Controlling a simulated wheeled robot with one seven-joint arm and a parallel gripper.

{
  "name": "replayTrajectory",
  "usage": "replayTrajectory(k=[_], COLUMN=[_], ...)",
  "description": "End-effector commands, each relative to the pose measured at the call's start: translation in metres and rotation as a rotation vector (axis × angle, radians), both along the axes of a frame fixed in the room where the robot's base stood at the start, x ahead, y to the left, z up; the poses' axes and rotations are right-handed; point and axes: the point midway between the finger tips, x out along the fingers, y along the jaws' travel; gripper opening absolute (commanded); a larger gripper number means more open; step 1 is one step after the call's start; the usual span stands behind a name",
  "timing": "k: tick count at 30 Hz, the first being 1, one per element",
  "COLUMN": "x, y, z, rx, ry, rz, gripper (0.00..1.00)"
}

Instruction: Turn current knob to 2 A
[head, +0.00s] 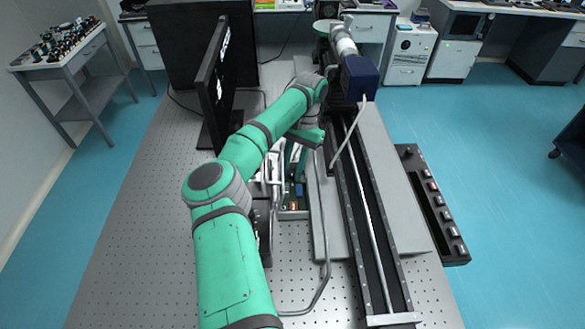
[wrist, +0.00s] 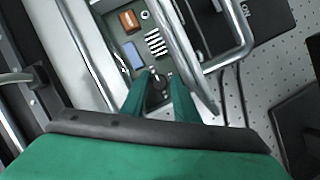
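In the wrist view a small device panel (wrist: 117,38) carries an orange switch (wrist: 128,20), a blue patch (wrist: 133,55) and a striped area (wrist: 155,42). A dark round knob (wrist: 159,84) shows at its lower end, between the two green fingertips of my gripper (wrist: 162,78). The fingers are apart, one on each side of the knob; I cannot tell whether they touch it. No scale marks or pointer position can be read. In the head view my arm covers most of the device, and only part of its panel (head: 290,191) shows.
A metal tube frame (wrist: 240,35) runs close beside the panel. In the head view a long rail (head: 365,215) lies to the right, and a monitor (head: 213,85) stands to the left. The perforated table (head: 140,225) is clear at the left.

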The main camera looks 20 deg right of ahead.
Motion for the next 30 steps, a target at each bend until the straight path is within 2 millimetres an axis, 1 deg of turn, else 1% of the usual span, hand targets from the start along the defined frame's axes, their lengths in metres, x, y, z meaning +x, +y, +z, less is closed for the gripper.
replayTrajectory(k=[1, 4, 5, 12, 17, 23, 30], x=[0.0000, 0.0001, 0.0001, 0.0001, -0.0003, -0.0009, -0.0020], y=[0.0000, 0.0000, 0.0000, 0.0000, -0.0002, -0.0004, -0.0007], z=[0.0001, 0.0001, 0.0001, 0.0002, 0.0001, 0.0001, 0.0002], rx=[0.000, 0.000, 0.000, 0.000, 0.001, 0.001, 0.001], ry=[0.000, 0.000, 0.000, 0.000, 0.000, 0.000, -0.001], rz=[0.000, 0.000, 0.000, -0.010, -0.056, -0.178, -0.394], gripper=[0.28, 0.04, 0.00, 0.00, 0.00, 0.00, 0.00])
